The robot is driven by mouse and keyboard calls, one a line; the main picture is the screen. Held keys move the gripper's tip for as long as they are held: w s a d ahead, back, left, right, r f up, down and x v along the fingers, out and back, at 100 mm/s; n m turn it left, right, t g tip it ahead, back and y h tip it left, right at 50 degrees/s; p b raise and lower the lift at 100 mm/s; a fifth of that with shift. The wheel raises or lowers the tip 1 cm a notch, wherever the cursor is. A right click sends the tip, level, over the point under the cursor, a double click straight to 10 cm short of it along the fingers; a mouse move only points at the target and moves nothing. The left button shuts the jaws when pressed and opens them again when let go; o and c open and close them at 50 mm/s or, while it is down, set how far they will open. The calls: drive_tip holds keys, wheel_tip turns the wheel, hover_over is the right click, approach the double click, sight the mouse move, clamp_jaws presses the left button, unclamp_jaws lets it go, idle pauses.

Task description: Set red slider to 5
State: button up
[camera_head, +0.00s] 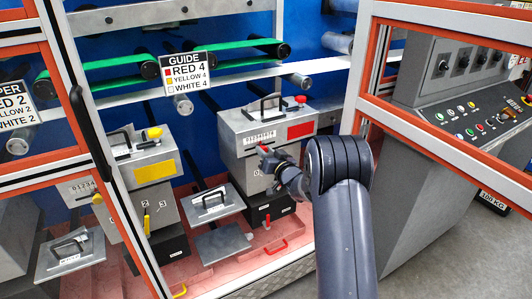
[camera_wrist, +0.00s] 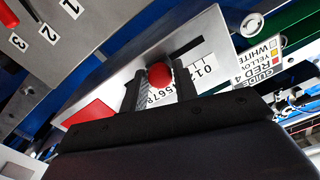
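The red unit (camera_head: 262,120) is a grey box with a red plate (camera_head: 300,130) and a white number scale (camera_head: 262,137) on its front. My gripper (camera_head: 270,160) is at that front, just below the scale. In the wrist view, a round red knob (camera_wrist: 160,76) sits between the two fingers of my gripper (camera_wrist: 159,88). The fingers look spread, with a narrow gap beside the knob. The scale (camera_wrist: 198,68) runs behind the knob and fingers, which hide part of it. The exact number at the knob cannot be read.
A guide sign (camera_head: 187,72) reads red 4, yellow 4, white 4. A similar unit with a yellow plate (camera_head: 154,171) stands left. A control panel (camera_head: 470,115) and an orange-edged frame (camera_head: 440,130) are at right. A weight plate with a handle (camera_head: 214,204) is below left of my gripper.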

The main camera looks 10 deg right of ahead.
clamp_jaws()
drive_tip(key=shift+w+d+b, duration=0.2)
drive_tip(key=shift+d+b, duration=0.15)
drive_tip(key=shift+d, duration=0.25)
drive_tip(key=shift+o, duration=2.1)
unclamp_jaws()
drive_tip(key=b+v, duration=0.1)
drive_tip(key=v, duration=0.9)
drive_tip(key=shift+s, duration=0.4)
drive_tip(key=shift+w, duration=0.1)
